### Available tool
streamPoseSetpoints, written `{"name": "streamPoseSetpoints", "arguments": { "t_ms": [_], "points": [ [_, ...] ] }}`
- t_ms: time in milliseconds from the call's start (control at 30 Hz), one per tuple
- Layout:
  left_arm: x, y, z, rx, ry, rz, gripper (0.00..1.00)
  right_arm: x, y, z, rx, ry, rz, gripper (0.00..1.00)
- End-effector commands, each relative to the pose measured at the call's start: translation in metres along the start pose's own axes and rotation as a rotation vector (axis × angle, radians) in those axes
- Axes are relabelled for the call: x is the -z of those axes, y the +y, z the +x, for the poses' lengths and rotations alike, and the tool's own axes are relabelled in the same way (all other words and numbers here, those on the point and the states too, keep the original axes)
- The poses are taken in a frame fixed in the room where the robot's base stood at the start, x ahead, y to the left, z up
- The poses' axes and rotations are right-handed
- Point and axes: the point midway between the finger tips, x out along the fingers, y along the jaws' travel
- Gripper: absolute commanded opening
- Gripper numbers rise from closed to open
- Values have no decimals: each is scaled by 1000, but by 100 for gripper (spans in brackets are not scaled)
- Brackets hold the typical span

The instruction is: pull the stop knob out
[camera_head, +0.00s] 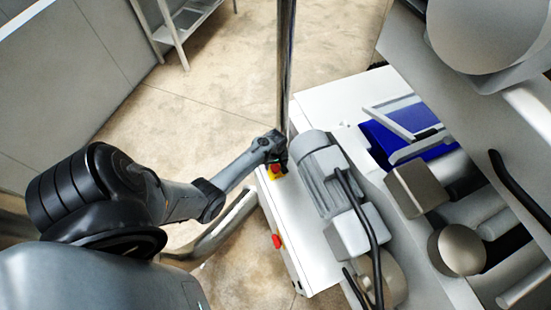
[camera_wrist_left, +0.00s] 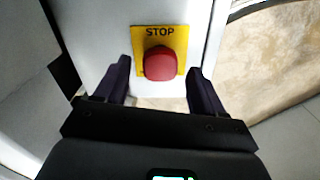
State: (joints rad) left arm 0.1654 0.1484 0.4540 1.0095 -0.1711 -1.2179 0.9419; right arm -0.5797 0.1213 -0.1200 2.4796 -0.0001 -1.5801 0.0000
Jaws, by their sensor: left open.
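The red stop knob (camera_wrist_left: 160,64) sits on a yellow plate (camera_wrist_left: 178,36) marked STOP, fixed to a pale panel. In the left wrist view it shows between the two dark fingertips of my left gripper (camera_wrist_left: 158,74), which is open. I cannot tell whether the fingers touch the knob. In the head view my left gripper (camera_head: 279,158) is at the machine's left edge, right by a red knob on a yellow plate (camera_head: 276,171) and partly hiding it. My right gripper is not in view.
A grey motor (camera_head: 322,175) and black cables (camera_head: 368,235) are to the right. A metal post (camera_head: 285,65) rises behind the gripper. Open floor (camera_head: 200,95) lies to the left.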

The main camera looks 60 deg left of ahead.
Motion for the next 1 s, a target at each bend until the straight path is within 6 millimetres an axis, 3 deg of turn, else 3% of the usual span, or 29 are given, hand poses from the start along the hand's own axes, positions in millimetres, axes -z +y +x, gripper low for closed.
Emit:
{"name": "streamPoseSetpoints", "arguments": {
  "t_ms": [600,1000],
  "points": [
    [0,0,-91,-1,0,0,69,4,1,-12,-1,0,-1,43],
    [0,-1,-102,1,-1,0,69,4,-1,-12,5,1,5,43]
  ]
}}
